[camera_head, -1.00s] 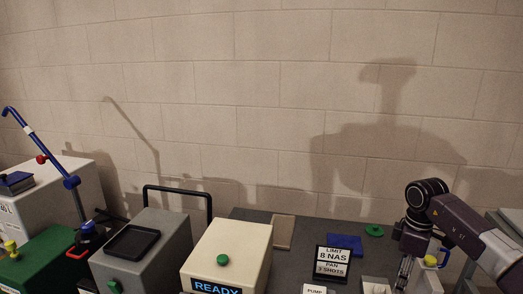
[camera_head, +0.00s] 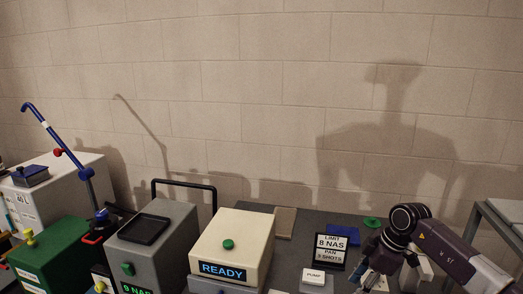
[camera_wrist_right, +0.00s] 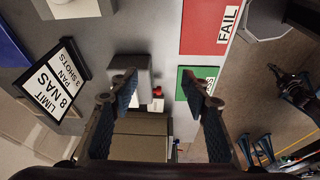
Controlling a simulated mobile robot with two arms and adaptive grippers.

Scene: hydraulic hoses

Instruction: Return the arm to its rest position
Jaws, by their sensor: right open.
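My right arm comes in from the right in the head view, bent at a dark elbow-like joint, with the right gripper (camera_head: 370,277) hanging low near the bottom edge. In the right wrist view the right gripper (camera_wrist_right: 159,82) has its two fingers spread wide with nothing between the tips. A grey block (camera_wrist_right: 130,75) lies beyond the fingers; its gap to them is hard to judge. My left arm and gripper do not show.
A cream READY box (camera_head: 232,240) is farther left. Red FAIL (camera_wrist_right: 208,25) and green (camera_wrist_right: 190,82) panels show in the wrist view. The wall behind is bare.

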